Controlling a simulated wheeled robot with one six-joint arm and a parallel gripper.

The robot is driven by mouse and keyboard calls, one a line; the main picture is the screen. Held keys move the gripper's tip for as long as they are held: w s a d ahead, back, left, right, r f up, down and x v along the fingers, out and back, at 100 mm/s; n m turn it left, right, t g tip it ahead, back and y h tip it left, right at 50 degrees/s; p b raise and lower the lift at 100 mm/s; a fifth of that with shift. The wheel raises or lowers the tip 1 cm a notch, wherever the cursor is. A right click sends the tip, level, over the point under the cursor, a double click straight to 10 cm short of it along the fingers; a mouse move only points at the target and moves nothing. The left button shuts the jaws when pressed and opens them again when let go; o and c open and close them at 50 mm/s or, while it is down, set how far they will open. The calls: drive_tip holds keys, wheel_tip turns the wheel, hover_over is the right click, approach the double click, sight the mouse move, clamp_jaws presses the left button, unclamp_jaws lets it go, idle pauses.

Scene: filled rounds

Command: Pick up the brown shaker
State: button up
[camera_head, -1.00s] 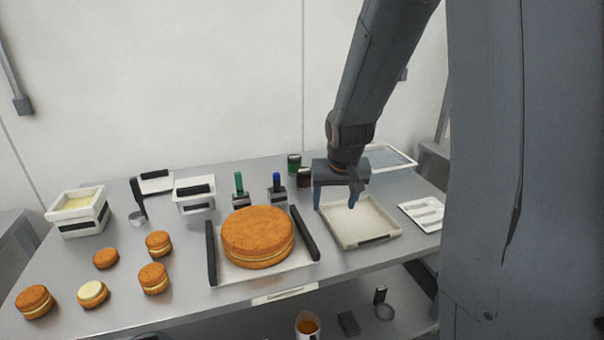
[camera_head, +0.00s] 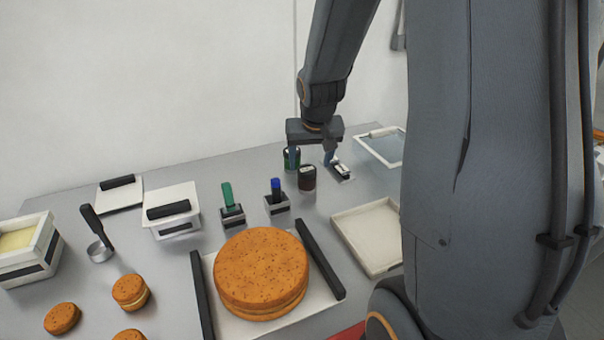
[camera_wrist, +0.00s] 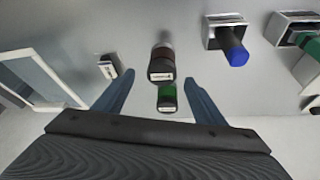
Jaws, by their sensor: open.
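The brown shaker (camera_head: 307,179) is a small dark jar with a pale label, upright on the table towards the back. It also shows in the wrist view (camera_wrist: 161,66), by the fingertips. The green shaker (camera_head: 292,153) stands just behind it to the left, partly hidden by a finger; the wrist view shows it (camera_wrist: 167,98) between the two fingers in the picture. My gripper (camera_head: 311,158) is open and empty, pointing down just above and behind the brown shaker in the head view. I cannot tell its exact height. Its blue fingers (camera_wrist: 158,79) are spread wide.
A stand with a blue-topped tool (camera_head: 276,197) is left of the shaker; a green-topped one (camera_head: 231,205) stands beyond it. A small label-like item (camera_head: 340,170) lies right. A white tray (camera_head: 347,226) and large cake (camera_head: 262,272) are nearer.

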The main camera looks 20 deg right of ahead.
sight(308, 170)
drive_tip(key=shift+p+x, duration=0.3)
drive_tip(key=shift+x, duration=3.4)
drive_tip(key=shift+a, duration=0.2)
drive_tip(key=c, duration=1.2)
